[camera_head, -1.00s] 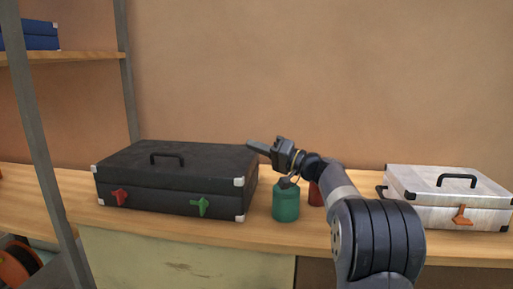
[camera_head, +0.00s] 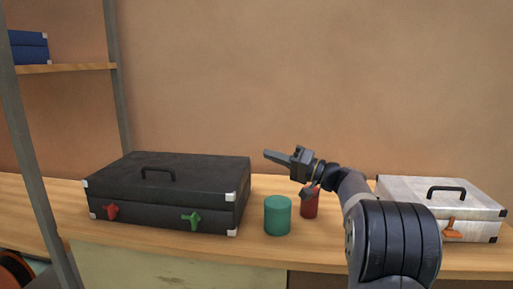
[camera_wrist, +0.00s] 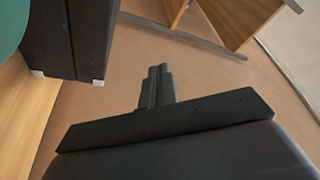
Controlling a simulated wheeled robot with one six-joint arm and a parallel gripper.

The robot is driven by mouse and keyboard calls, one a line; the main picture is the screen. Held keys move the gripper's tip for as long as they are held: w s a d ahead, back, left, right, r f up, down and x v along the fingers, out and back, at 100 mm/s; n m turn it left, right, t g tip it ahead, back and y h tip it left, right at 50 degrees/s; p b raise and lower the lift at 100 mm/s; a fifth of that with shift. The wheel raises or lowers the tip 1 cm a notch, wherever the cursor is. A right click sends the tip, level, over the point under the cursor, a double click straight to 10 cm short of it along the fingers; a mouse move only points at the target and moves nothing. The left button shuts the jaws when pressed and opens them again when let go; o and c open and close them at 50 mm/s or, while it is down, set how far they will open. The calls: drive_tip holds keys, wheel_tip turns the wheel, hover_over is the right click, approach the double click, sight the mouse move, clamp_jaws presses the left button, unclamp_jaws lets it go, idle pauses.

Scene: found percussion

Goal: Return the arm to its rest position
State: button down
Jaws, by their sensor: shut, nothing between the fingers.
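My gripper (camera_head: 277,157) is shut and empty. In the head view it is raised above the bench, with its fingers pointing left toward the space over the black case's right end. My arm comes in from the lower right and bends at a large dark joint. In the wrist view the shut fingers (camera_wrist: 158,78) stand in the middle, with the wall behind them.
A black case (camera_head: 165,190) with red and green latches lies shut on the wooden bench (camera_head: 190,244). A white case (camera_head: 435,190) is at the right. A shelf post (camera_head: 116,90) stands left.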

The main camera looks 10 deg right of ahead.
drive_tip(key=shift+s+d+f, duration=0.25)
drive_tip(key=shift+d, duration=0.3)
drive_tip(key=shift+s+d+f, duration=0.2)
drive_tip(key=shift+d, duration=0.3)
drive_tip(key=w+a+b, duration=0.3)
drive_tip(key=a, duration=0.5)
drive_tip(key=shift+w+a+f, duration=0.3)
drive_tip(key=shift+w+a, duration=0.05)
